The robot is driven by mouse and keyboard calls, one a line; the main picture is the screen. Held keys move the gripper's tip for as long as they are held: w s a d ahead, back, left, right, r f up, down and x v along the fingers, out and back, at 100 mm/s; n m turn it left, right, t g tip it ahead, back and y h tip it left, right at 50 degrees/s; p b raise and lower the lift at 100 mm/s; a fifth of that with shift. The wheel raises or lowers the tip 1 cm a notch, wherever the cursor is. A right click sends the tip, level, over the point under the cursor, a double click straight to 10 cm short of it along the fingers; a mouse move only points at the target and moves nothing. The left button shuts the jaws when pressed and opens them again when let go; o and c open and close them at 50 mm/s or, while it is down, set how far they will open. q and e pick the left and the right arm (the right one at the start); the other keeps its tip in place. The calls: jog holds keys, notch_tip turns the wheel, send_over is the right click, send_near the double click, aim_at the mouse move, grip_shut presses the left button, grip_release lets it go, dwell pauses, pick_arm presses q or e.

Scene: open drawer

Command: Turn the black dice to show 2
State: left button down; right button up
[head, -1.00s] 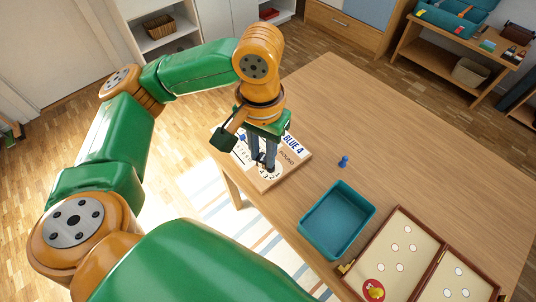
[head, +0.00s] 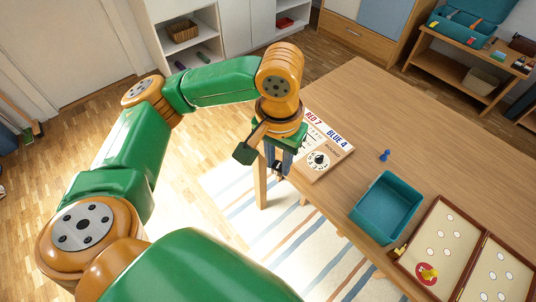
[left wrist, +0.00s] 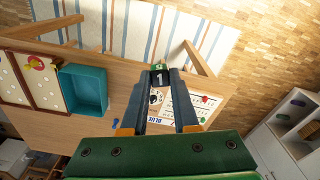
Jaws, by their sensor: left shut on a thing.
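My left gripper (head: 279,168) is shut on a small black dice, which it holds just off the table's left edge, above the floor and rug. In the left wrist view the black dice (left wrist: 159,79) sits between the fingertips with a white 1 facing the camera; a small green patch shows at its far edge. In the head view the dice is mostly hidden by the fingers, so its other faces cannot be read. A white score board (head: 325,143) with RED 7, BLUE 4 and a round dial lies on the table beside the gripper. My right gripper is not in view.
The wooden table (head: 440,165) carries a blue pawn (head: 384,155), an empty-looking teal tray (head: 386,206) and an open game box (head: 440,228) with a red disc (head: 427,273). The table's middle is clear. A striped rug (head: 270,235) lies below the left edge.

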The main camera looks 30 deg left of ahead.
pick_arm(q)
jog(key=w+d+f+t+b, duration=0.3)
jog(key=w+d+f+b, duration=0.2)
jog(key=w+f, duration=0.3)
jog(key=m+t+h+b, duration=0.3)
jog(key=t+b, duration=0.8)
send_over(338, 194)
jog(key=w+a, duration=0.2)
jog(key=a, duration=0.1)
notch_tip(338, 194, down, 9)
jog(key=shift+s+d+r, duration=0.1)
jog(key=shift+d, duration=0.05)
jog(key=shift+s+d+f+m+t+h+b, duration=0.15)
jog(key=shift+s+d+t+h+b, duration=0.1)
jog(key=shift+d+t+h+b, duration=0.35)
jog(key=shift+s+d+f+m+t+h+b, duration=0.15)
jog(key=shift+s+d+t+h+b, duration=0.1)
jog(key=shift+d+t+h+b, duration=0.3)
jog(key=shift+s+d+r+b, duration=0.2)
jog(key=shift+b, duration=0.1)
jog(key=shift+s+d+f, duration=0.1)
jog(key=shift+f, duration=0.05)
notch_tip(338, 194, down, 7)
jog(key=b, duration=0.6)
jog(key=shift+r, duration=0.2)
jog(key=shift+f+b, duration=0.6)
jog(key=shift+b, duration=0.15)
jog(key=c, duration=0.6)
grip_release()
